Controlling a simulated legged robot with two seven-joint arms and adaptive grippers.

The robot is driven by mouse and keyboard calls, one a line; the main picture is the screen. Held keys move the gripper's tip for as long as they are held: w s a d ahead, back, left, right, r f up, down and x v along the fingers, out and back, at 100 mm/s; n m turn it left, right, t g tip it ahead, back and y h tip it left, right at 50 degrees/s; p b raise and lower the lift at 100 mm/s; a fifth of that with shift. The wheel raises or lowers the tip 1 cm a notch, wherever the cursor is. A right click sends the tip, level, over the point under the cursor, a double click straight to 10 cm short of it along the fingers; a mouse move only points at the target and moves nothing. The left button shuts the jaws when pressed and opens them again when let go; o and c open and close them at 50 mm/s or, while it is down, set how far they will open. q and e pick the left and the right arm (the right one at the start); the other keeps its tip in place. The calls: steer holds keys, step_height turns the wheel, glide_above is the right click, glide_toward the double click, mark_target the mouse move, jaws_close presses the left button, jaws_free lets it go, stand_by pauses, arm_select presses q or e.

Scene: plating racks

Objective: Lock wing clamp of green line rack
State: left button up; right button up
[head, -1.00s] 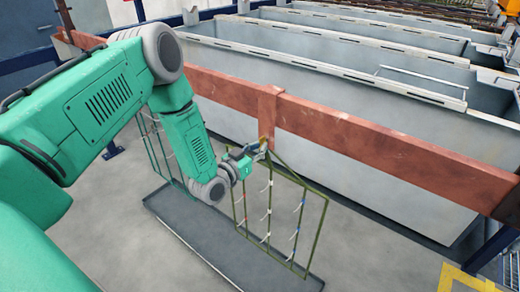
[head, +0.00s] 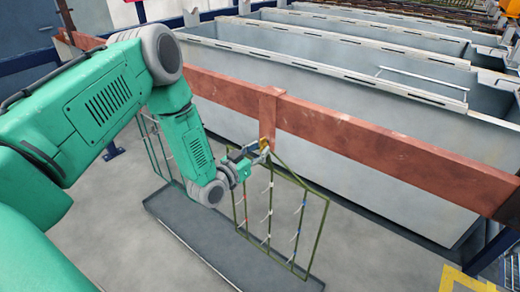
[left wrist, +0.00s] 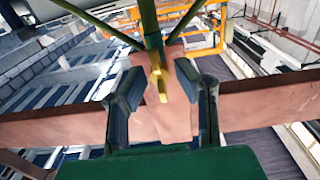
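The green line rack (head: 317,234), a thin green frame with small parts hooked on it, hangs at the brown bar's middle hanger. Another green rack (head: 153,150) hangs to the left, partly behind my arm. The yellow wing clamp (left wrist: 159,78) is at the top of the rack, against the brown hanger; it also shows in the head view (head: 265,144). My left gripper (head: 262,153) is at the clamp. In the left wrist view its two fingers (left wrist: 165,98) are apart, one on each side of the clamp, with gaps visible. My right gripper is not in view.
The long brown bar (head: 365,137) runs across in front of grey tanks (head: 330,100). A dark grey tray (head: 205,240) lies on the floor under the racks. Yellow floor marking (head: 462,279) is at lower right. The floor right of the rack is clear.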

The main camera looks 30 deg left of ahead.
arm_select(q)
steer(key=s+a, duration=0.1)
steer(key=s, duration=1)
steer(key=shift+s, duration=0.2)
steer(key=shift+a+f, duration=0.1)
